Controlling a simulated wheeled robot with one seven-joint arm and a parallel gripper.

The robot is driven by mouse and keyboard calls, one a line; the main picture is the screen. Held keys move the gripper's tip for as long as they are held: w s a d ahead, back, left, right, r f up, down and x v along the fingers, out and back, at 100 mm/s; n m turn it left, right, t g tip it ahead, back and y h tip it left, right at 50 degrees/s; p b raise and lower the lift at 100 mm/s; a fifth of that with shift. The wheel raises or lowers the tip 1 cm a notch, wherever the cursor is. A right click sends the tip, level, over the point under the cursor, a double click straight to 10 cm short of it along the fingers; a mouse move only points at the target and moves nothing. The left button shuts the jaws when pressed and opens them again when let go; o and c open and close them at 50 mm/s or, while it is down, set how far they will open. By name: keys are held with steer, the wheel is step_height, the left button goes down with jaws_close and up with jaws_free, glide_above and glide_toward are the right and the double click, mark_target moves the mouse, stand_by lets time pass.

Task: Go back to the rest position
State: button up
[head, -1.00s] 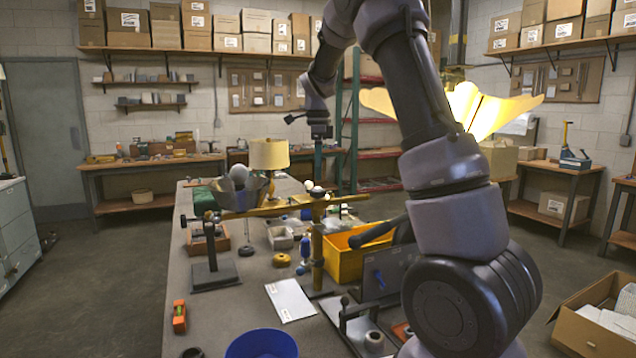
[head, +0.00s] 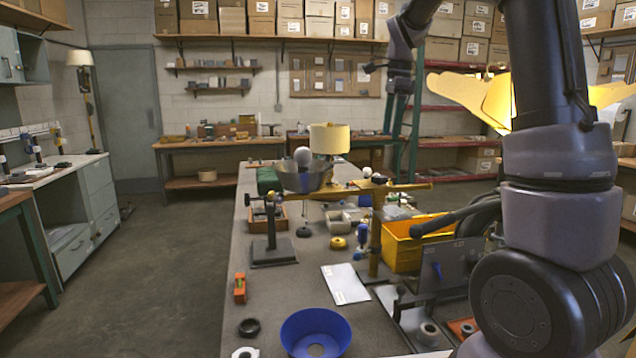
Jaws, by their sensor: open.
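My gripper (head: 399,78) is small and dark at the end of my raised arm, in the upper part of the head view. It is in front of the back wall, above and beyond the far end of the long table (head: 215,325). It is open, and I see nothing held in it; its fingertips are hard to make out. A brass bar (head: 405,187) extends to the right of the bowl.
A yellow bin (head: 402,252), a black stand (head: 273,250), a blue bowl (head: 316,331) and an orange level (head: 240,288) are on the table. A yellow lit shade (head: 465,98) is partly hidden by my arm. The floor (head: 150,270) left of the table is clear.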

steer(key=s+a+n+t+y, duration=0.1)
steer(key=s+n+t, duration=0.5)
steer(key=s+n, duration=0.8)
steer(key=s, duration=1.2)
steer(key=shift+a+r, duration=0.2)
steer(key=shift+a, duration=0.1)
